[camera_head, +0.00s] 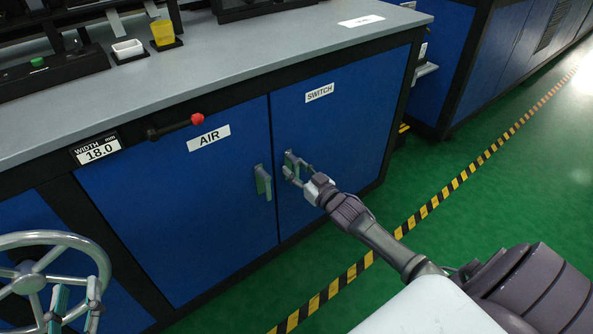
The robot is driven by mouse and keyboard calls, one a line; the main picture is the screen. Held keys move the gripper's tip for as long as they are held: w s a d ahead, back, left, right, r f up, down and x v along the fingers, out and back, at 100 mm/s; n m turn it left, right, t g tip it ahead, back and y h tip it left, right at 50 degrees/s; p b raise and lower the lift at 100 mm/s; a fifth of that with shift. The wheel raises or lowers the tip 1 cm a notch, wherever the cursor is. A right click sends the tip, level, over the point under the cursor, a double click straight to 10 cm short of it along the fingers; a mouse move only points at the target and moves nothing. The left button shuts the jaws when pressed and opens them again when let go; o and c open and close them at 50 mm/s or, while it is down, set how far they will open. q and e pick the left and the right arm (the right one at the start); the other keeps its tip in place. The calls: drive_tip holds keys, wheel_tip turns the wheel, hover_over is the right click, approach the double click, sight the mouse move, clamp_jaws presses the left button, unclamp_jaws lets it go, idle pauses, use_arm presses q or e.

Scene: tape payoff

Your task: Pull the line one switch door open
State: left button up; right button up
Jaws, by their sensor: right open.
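The blue switch door (345,125) carries a white label reading SWITCH (319,93) and looks shut, flush with the cabinet front. Its handle, near the door's left edge, is largely hidden by my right gripper (292,170). That gripper is open, with its fingers at the handle; I cannot tell whether they touch it. My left gripper (74,306) is at the bottom left, in front of the grey handwheel, with its two fingers apart and nothing seen between them.
The blue air door (190,210), with its own handle (263,182), is left of the switch door. A red-knobbed lever (197,119) sticks out above it. The handwheel (30,279) stands at lower left. Green floor (440,235) with a striped line is clear at right.

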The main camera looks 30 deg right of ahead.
drive_tip(key=shift+c, duration=0.2)
clamp_jaws()
idle(0.3)
